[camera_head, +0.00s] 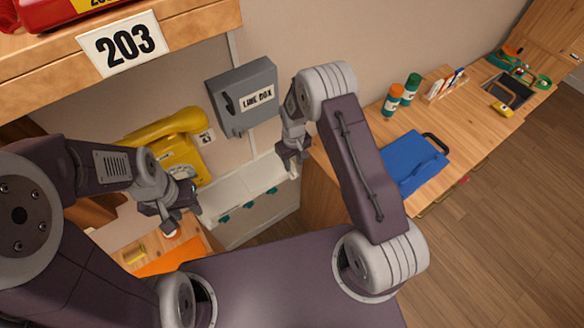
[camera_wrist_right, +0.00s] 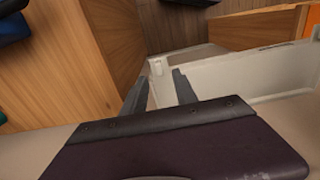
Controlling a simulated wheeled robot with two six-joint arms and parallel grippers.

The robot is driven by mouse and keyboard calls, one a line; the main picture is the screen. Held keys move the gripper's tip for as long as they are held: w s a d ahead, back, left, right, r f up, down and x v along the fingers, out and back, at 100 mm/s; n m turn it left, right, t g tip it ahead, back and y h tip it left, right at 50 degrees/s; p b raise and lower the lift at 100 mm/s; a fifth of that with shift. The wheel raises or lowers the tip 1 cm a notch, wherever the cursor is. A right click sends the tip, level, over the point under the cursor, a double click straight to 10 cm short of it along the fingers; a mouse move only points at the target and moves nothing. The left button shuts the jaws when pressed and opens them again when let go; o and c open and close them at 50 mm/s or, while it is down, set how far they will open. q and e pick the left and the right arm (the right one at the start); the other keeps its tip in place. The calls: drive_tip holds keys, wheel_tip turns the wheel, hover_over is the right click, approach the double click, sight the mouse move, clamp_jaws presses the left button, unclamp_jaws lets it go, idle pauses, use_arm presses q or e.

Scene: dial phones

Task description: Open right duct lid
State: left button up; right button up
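The cream duct (camera_head: 258,220) stands against the wall below the line box, with teal latches along its front and a pale lid (camera_head: 235,188) on top. My right gripper (camera_head: 291,172) is over the duct's right end. In the right wrist view my right gripper (camera_wrist_right: 160,78) has its fingers apart, with a small white tab on the duct (camera_wrist_right: 185,68) showing just beyond the gap. Contact cannot be made out. My left gripper (camera_head: 180,222) is open and empty, in front of the yellow phone (camera_head: 178,158) and left of the duct.
The grey line box (camera_head: 244,97) hangs on the wall above the duct. A wooden counter (camera_head: 370,135) at right carries a blue clipboard-like case (camera_head: 410,162), two bottles and small items. An orange sheet (camera_head: 170,258) lies at lower left.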

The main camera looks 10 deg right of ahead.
sight(293, 172)
wheel_tip(293, 172, down, 5)
drive_tip(key=shift+w+p, duration=0.15)
drive_tip(key=shift+p, duration=0.35)
drive_tip(key=shift+s+d+f, duration=0.1)
drive_tip(key=shift+s+f, duration=0.1)
drive_tip(key=shift+f, duration=0.2)
drive_tip(key=shift+w+f, duration=0.1)
drive_tip(key=shift+w, duration=0.1)
clamp_jaws()
idle(0.5)
